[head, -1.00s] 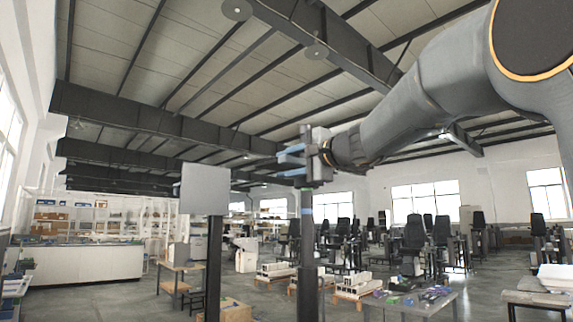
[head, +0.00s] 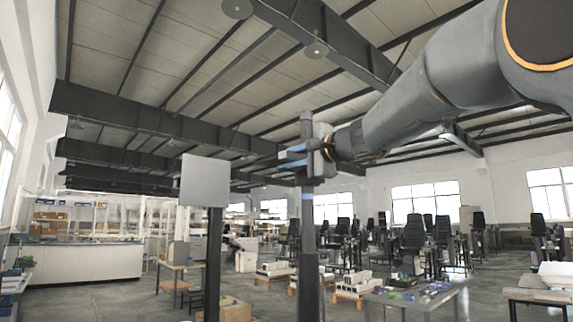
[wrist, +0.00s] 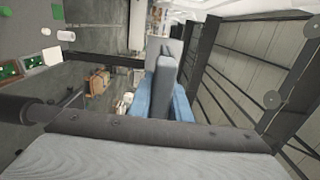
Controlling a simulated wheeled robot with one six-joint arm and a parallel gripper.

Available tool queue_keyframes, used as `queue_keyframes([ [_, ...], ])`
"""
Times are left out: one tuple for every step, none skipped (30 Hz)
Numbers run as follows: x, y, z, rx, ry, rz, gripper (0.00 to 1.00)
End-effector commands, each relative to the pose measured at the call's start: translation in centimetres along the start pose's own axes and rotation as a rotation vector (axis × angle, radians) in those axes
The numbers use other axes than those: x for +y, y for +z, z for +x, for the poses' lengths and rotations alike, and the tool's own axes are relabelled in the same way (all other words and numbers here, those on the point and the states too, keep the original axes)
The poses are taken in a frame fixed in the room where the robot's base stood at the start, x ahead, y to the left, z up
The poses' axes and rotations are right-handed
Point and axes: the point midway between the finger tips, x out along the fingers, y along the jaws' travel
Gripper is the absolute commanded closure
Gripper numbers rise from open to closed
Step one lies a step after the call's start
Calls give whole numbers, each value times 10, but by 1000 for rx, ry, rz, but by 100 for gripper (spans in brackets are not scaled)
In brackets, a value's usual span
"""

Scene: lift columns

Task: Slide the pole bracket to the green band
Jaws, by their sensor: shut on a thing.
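A grey upright pole (head: 308,228) stands in the middle of the head view. My gripper (head: 293,156) reaches it from the right near its top, with blue fingers around it. In the wrist view my gripper (wrist: 162,100) is shut on a grey upright piece (wrist: 166,72), which I take for the pole bracket. In the head view my fingers and wrist mostly hide the bracket. A thin bluish band (head: 307,197) crosses the pole below my gripper. I cannot make out a green band on the pole.
A second dark column (head: 213,255) with a square grey panel (head: 205,181) stands to the left. A table (head: 415,300) with small coloured items stands low at the right. Dark ceiling beams run overhead; the space around my gripper looks free.

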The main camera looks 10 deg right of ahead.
Motion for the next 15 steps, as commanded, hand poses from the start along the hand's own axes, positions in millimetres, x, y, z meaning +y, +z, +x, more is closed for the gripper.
queue_keyframes([
  [9, -1, 1, 0, 0, 0, 100],
  [12, -1, 1, 0, 0, -1, 100],
  [15, -1, 1, 0, 0, -1, 100],
  [18, -1, 1, 0, 0, -1, 100],
  [20, -1, 1, 0, 0, -2, 100],
  [24, -1, 1, 0, 1, -2, 100],
  [26, -1, 1, 0, 1, -1, 100],
  [29, -1, 1, 0, 1, -1, 100],
  [32, -1, 1, 0, 1, -1, 100],
  [33, -1, 1, 0, 1, 0, 100],
  [35, -1, 1, 0, 1, 0, 100],
  [36, -1, 0, 0, 1, 0, 100],
  [36, 0, 0, 0, 1, 0, 100],
  [36, 0, 0, 0, 1, 0, 100],
  [36, 0, 0, 0, 1, 0, 100],
])
